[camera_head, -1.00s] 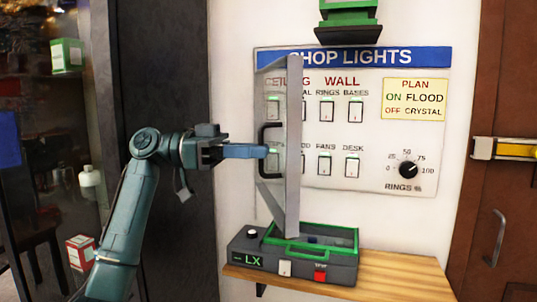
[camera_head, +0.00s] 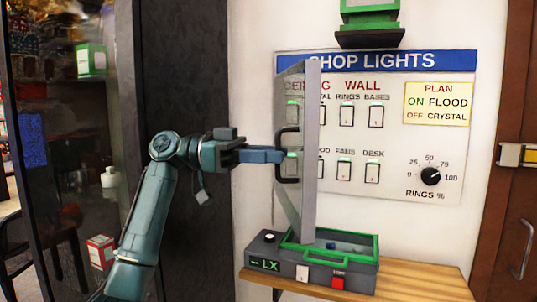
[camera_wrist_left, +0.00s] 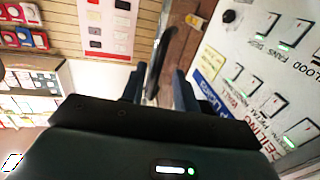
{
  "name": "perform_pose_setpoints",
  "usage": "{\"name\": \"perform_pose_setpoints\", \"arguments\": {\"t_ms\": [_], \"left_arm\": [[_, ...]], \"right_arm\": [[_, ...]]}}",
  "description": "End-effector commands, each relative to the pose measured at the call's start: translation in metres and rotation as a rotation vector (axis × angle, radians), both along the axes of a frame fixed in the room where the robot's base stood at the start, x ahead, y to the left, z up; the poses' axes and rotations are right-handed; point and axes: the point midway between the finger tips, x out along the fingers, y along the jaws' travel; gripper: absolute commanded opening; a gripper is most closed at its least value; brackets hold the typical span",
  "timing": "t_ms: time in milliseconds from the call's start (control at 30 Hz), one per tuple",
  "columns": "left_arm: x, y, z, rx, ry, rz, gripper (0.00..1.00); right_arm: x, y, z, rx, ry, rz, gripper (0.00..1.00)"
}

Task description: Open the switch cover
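The switch cover (camera_head: 311,140) is a clear panel with a grey edge, standing swung out from the SHOP LIGHTS switch panel (camera_head: 400,165) and seen nearly edge-on. Its black handle (camera_head: 279,150) is on the left-facing side. My left gripper (camera_head: 280,155) comes in from the left at the handle. In the left wrist view, my left fingers (camera_wrist_left: 157,85) stand apart on either side of the dark handle (camera_wrist_left: 160,55), with gaps showing. Whether a finger touches it is unclear. The cover partly hides the left switches. My right gripper is not in view.
A grey-green box with LX on its display (camera_head: 315,268) sits on a wooden shelf (camera_head: 420,282) below the cover. A green-and-black fixture (camera_head: 370,20) is above the panel. A brown door (camera_head: 505,200) stands at right. A dark post (camera_head: 180,80) is behind my arm.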

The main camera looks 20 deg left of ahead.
Motion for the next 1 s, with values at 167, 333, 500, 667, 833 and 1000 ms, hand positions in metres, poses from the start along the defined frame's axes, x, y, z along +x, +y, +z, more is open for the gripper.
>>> {"name": "perform_pose_setpoints", "arguments": {"t_ms": [167, 333, 500, 667, 833, 1000], "left_arm": [[0.000, 0.000, 0.019, -0.001, -0.004, 0.000, 0.30], [0.000, 0.000, 0.054, -0.001, -0.004, 0.000, 0.30], [0.000, 0.000, 0.083, 0.000, -0.002, 0.000, 0.30], [0.000, 0.000, 0.098, -0.001, -0.001, 0.001, 0.30], [0.000, 0.000, 0.100, 0.000, 0.000, 0.002, 0.30], [0.000, 0.000, 0.100, -0.001, 0.000, 0.002, 0.28]], "right_arm": [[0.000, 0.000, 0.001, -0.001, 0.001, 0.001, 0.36], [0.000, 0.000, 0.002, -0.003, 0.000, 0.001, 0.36], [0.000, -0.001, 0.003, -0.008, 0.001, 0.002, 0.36], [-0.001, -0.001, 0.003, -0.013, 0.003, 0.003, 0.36], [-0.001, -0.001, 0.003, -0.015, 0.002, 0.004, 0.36], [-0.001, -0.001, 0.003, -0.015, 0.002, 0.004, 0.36]]}}
